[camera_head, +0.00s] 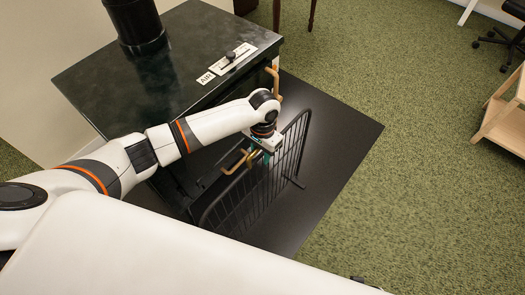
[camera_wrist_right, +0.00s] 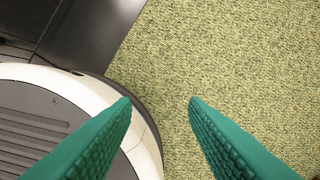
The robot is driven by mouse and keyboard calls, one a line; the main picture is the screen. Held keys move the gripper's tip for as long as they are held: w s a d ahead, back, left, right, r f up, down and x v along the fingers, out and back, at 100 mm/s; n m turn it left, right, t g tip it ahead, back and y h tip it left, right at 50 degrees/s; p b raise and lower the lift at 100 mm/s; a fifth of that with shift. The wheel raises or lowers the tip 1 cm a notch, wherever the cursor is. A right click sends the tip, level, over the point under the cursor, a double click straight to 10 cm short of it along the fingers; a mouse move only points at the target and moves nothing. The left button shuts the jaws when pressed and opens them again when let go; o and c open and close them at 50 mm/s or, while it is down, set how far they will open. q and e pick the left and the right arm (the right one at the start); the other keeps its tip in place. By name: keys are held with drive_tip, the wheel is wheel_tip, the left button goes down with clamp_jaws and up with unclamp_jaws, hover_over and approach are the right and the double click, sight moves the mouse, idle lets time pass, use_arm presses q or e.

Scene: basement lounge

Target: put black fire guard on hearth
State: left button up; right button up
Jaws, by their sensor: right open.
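The black fire guard (camera_head: 281,170), a barred panel with rounded top corners, stands upright on the black hearth (camera_head: 343,133) in front of the stove. My left gripper (camera_head: 252,157) is at the guard's top edge, near its middle, with green fingers pointing down by a small yellow part. The wrist hides most of the fingers, so I cannot tell whether they are closed on the guard. My right gripper (camera_wrist_right: 160,100) is open and empty above the green carpet. The hearth's dark edge also shows in the right wrist view (camera_wrist_right: 95,30).
The dark stove (camera_head: 150,75) with a lever plate on top and tan handles stands behind the guard. A wooden shelf unit (camera_head: 503,115) and an office chair base (camera_head: 500,42) are at the right. Green carpet between them and the hearth is clear.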

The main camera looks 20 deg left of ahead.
use_arm(q)
drive_tip(key=shift+r, duration=0.2)
drive_tip(key=r, duration=0.3)
drive_tip(key=r+p, duration=0.1)
drive_tip(key=r, duration=0.3)
drive_tip(key=w+r+p, duration=0.1)
drive_tip(key=r, duration=0.3)
drive_tip(key=shift+d+r, duration=0.15)
drive_tip(key=shift+r+p, duration=0.3)
drive_tip(key=shift+r, duration=0.05)
use_arm(e)
drive_tip(key=s+f, duration=0.6)
drive_tip(key=shift+d, duration=0.2)
